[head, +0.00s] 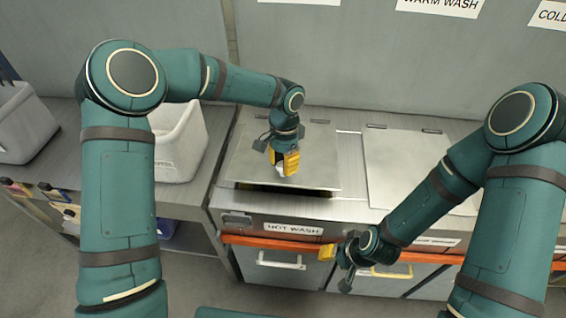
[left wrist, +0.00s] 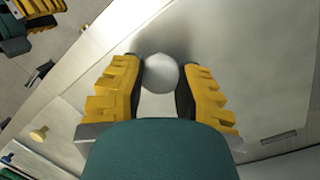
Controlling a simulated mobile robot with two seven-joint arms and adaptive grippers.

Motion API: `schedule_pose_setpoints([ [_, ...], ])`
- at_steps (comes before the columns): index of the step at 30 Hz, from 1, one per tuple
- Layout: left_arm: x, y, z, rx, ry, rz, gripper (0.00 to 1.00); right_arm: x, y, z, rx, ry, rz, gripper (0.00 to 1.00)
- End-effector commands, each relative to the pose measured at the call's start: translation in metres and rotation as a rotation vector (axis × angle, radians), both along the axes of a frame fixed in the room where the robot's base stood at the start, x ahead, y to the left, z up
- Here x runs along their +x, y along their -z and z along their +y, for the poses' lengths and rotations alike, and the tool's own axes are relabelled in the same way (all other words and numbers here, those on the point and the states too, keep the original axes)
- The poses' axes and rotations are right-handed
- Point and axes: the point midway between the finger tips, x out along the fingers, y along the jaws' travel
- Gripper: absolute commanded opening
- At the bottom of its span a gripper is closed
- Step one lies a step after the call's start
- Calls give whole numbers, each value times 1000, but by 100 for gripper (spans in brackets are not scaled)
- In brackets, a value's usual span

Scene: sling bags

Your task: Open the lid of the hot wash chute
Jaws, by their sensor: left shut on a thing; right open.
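The hot wash lid (head: 245,150) is a grey metal plate on the counter, above the label reading HOT WASH (head: 293,229). Its front edge looks raised, with a dark gap under it. My left gripper (head: 285,168) is over the lid, shut on its pale round knob (head: 280,169). In the left wrist view the knob (left wrist: 161,72) sits between the yellow fingers (left wrist: 160,85). My right gripper (head: 340,262) is open and empty, low in front of the counter, near the orange rail.
An orange rail (head: 270,243) runs along the counter front. Another metal lid (head: 395,160) lies to the right, partly behind my right arm. White bins (head: 180,140) stand on the left. A grey wall rises behind, with WARM WASH (head: 440,5) and COLD signs.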

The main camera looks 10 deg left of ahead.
Motion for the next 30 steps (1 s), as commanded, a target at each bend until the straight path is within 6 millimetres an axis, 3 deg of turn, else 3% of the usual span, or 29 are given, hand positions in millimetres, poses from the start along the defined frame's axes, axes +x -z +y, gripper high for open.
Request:
schedule_pose_setpoints([
  [1, 4, -16, -1, -2, -1, 21, 0, 4, -17, -1, -2, 6, -7, 47],
  [12, 26, -61, -1, -2, -3, 198, 0, 9, -78, -4, 3, 16, -25, 47],
  [21, 45, -87, -1, -2, -1, 315, 0, 7, -108, -6, 10, 15, -24, 47],
  [30, 59, -103, -1, -1, -1, 390, 0, 8, -123, -5, 10, 12, -23, 47],
])
